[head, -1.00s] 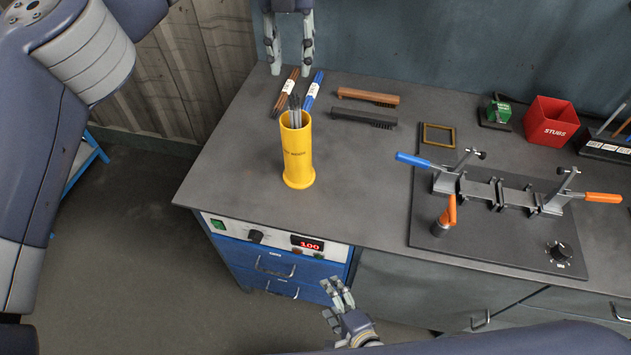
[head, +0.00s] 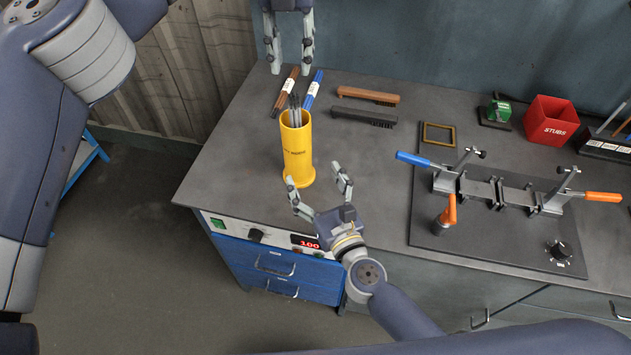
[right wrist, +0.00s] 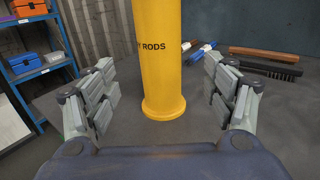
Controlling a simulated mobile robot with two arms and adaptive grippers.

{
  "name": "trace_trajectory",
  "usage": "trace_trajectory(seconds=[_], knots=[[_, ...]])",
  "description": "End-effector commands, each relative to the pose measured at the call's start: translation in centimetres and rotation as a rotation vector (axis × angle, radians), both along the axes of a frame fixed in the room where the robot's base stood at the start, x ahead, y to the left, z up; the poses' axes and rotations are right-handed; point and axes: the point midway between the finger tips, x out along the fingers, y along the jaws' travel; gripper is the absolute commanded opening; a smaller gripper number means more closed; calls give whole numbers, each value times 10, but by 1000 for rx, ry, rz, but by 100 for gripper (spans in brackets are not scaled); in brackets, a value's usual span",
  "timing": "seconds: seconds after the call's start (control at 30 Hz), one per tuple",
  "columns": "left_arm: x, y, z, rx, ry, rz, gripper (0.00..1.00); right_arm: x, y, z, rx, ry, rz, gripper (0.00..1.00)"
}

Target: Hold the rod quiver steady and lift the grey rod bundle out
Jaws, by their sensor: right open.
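The yellow rod quiver (head: 297,155) stands upright on the grey bench, near its left end. The grey rod bundle (head: 295,112) stands inside it, with only its upper ends showing above the rim. My right gripper (head: 316,178) is open just in front of the quiver's base. In the right wrist view the quiver (right wrist: 159,60) rises between and beyond the two spread fingers, and no touch shows. My left gripper (head: 290,70) hangs above the back of the bench, beyond the quiver, with its fingers apart and nothing between them.
Brown rods (head: 286,92) and blue rods (head: 313,91) lie behind the quiver. Two brushes (head: 366,97) lie to the right of them. A clamp fixture (head: 500,195) and a red stubs box (head: 551,120) stand farther right. The bench left of the quiver is clear.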

Motion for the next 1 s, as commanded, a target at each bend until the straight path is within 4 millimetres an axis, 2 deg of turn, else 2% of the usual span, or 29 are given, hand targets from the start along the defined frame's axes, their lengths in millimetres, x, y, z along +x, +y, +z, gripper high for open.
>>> trace_trajectory(seconds=[0.17,0.6,0.8,1.0], knots=[[0,0,0,0,0,0,33,19,6,2,0,-4,1,77],[0,0,0,0,0,0,33,85,28,1,-2,-2,1,77],[0,0,0,0,0,0,33,99,32,0,-1,-1,1,77],[0,0,0,0,0,0,33,101,33,0,0,0,1,77]])
